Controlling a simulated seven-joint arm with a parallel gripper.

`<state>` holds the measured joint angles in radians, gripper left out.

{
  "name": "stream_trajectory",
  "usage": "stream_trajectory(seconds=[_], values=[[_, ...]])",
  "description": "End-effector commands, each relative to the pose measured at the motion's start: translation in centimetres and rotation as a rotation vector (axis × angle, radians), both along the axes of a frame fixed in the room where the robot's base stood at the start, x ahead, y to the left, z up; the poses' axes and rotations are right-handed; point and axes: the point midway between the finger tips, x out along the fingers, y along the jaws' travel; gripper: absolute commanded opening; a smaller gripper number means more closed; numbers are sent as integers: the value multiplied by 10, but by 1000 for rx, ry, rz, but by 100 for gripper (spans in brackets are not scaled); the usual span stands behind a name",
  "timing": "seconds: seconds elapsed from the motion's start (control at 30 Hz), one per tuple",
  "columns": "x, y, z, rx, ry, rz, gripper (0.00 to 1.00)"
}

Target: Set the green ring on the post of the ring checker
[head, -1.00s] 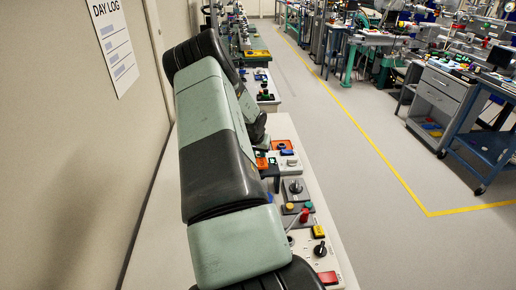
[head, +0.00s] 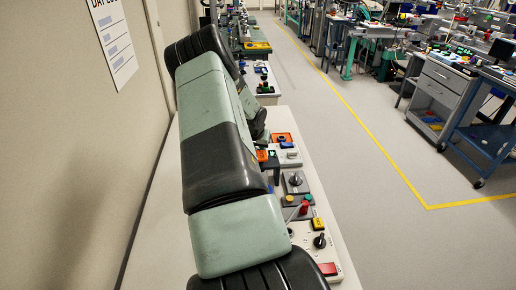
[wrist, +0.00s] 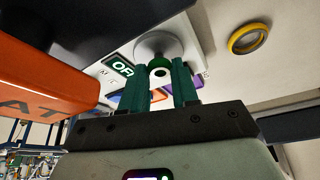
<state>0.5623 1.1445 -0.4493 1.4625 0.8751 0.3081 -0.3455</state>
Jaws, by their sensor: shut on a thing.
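In the wrist view my gripper (wrist: 159,72) has its two dark green fingers closed on the green ring (wrist: 158,94), which is only partly visible between them. A pale rounded piece (wrist: 155,44) with a narrower end lies just beyond the fingertips, in line with the ring; it looks like the post of the ring checker. I cannot tell whether the ring is around it or short of it. In the head view my arm hides the gripper and the ring.
An orange block (wrist: 45,85) with dark lettering is close to the left of my gripper in the wrist view. A yellow ring (wrist: 234,44) is at the upper right. In the head view, a grey knob box (head: 297,185) and a red-button box (head: 327,268) line the bench's right side.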

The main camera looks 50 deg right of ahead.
Motion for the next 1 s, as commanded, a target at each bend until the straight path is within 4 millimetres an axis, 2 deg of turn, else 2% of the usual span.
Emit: stream_trajectory(seconds=[0.83, 0.87, 1.0], values=[[0, 0, -10, 0, 0, 0, 1], [0, 0, -10, 0, 0, 0, 32], [0, 0, -10, 0, 0, 0, 54]])
